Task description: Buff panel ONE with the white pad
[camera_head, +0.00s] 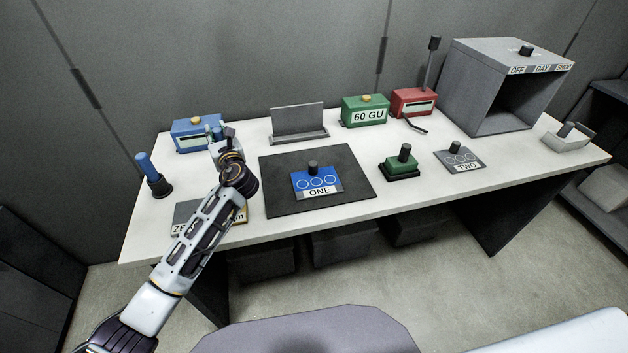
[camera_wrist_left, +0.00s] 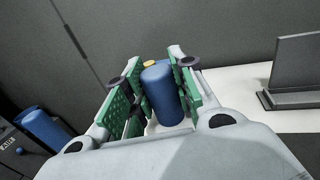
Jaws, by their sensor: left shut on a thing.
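Panel ONE (camera_head: 317,183) is a blue plate with circles, a dark knob and a label ONE. It lies on a dark mat (camera_head: 275,200) in the middle of the table. My left gripper (camera_head: 217,132) is over the left part of the table, left of the mat. My right gripper is not in view.
A blue box (camera_head: 185,137) is behind my left gripper. A blue stick in a black holder (camera_head: 153,176) stands left. A grey stand (camera_head: 298,120), green box (camera_head: 365,112) and red box (camera_head: 413,102) line the back. Panel TWO (camera_head: 468,160) and a green block (camera_head: 399,164) are right.

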